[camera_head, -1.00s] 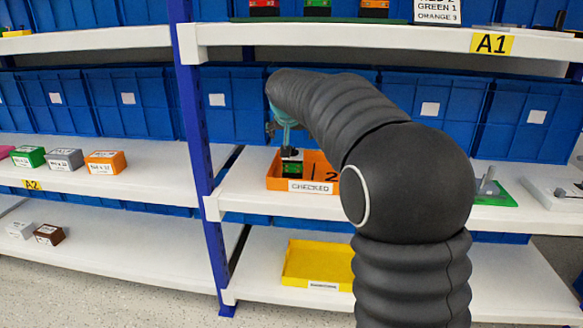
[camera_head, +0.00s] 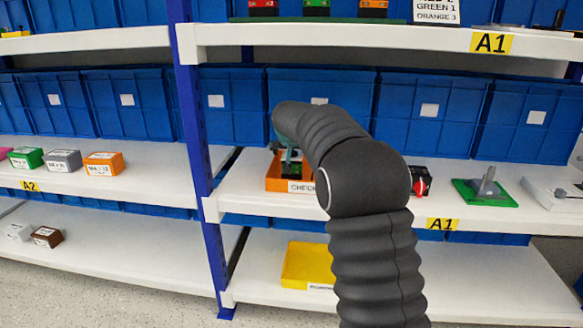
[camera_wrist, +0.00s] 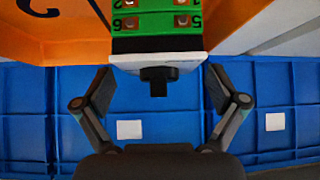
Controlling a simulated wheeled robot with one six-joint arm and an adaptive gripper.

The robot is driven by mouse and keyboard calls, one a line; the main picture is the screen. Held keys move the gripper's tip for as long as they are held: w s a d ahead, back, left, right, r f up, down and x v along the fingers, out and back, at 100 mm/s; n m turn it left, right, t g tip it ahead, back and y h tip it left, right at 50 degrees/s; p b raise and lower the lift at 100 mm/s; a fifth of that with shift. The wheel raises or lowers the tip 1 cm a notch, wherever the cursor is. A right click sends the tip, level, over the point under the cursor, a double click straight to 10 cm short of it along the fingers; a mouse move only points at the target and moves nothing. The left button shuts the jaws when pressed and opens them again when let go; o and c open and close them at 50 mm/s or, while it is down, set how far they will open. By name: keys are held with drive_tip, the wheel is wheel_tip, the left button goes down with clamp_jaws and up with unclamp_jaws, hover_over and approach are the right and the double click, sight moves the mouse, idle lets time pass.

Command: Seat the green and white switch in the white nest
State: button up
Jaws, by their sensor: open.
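The green and white switch (camera_head: 291,171) stands in the orange tray (camera_head: 274,184) marked CHECKED on the middle shelf. In the wrist view the switch (camera_wrist: 157,24) shows its green body with numbered terminals, white plate and black knob. My gripper (camera_wrist: 158,80) is open, with one finger on each side of the knob and white plate. The fingers look apart from the switch. In the head view my arm partly hides the gripper and tray. A white block (camera_head: 549,194) lies at the right end of the same shelf; I cannot tell whether it is the white nest.
A black and red switch (camera_head: 420,181) and a green plate with a grey lever (camera_head: 486,192) sit to the right of my arm. A yellow tray (camera_head: 305,265) is on the shelf below. Blue bins (camera_head: 232,105) line the back, and a blue post (camera_head: 200,150) stands left.

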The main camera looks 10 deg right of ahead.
drive_tip(key=shift+w+d+f, duration=0.1)
drive_tip(key=shift+w+f, duration=0.25)
drive_tip(key=shift+w, duration=0.05)
drive_tip(key=c, duration=1.4)
drive_tip(key=shift+r, duration=0.1)
